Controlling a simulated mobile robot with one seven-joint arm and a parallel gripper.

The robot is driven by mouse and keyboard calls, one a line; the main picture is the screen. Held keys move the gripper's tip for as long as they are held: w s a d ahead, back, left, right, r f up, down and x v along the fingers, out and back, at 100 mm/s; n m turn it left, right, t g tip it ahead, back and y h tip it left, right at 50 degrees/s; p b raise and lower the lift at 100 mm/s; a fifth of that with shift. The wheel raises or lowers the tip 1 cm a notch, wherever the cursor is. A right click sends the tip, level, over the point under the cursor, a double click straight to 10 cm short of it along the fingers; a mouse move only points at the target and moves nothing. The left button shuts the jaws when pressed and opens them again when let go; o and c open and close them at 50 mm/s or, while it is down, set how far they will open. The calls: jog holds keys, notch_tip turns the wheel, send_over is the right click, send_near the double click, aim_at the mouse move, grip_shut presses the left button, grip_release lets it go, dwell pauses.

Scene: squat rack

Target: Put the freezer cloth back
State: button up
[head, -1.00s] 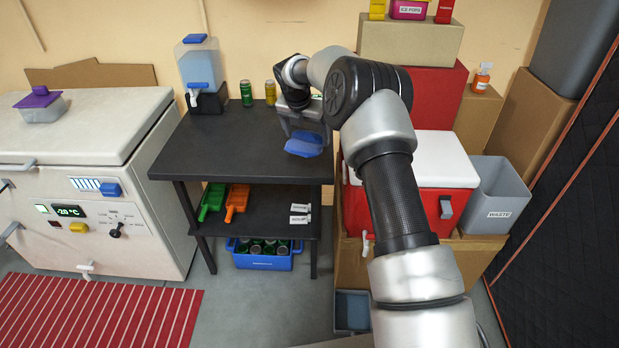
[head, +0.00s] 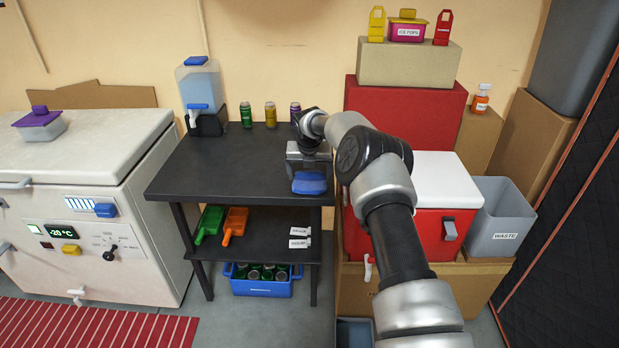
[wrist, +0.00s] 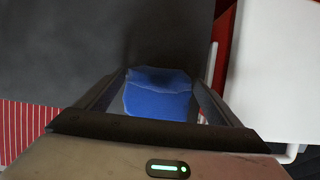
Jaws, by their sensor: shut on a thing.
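The blue cloth (head: 309,184) is folded and held in my gripper (head: 308,170), at the right front part of the black table (head: 225,165). In the wrist view the cloth (wrist: 158,103) sits between the two fingers of my gripper (wrist: 158,88), which are shut on it. I cannot tell whether the cloth touches the tabletop. The white chest freezer (head: 80,150) stands on the left, its lid closed, with a temperature display and a knob on its front.
A water dispenser (head: 200,85) and several cans (head: 270,115) stand at the table's back. A red cooler (head: 425,230) with a white lid is close on the right, beside a grey waste bin (head: 500,220). Scoops (head: 235,222) lie on the lower shelf. The table's middle is clear.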

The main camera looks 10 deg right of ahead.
jog(key=shift+f, duration=0.3)
jog(key=shift+f, duration=0.1)
jog(key=shift+f, duration=0.15)
jog(key=o, duration=0.8)
jog(key=shift+r, duration=0.2)
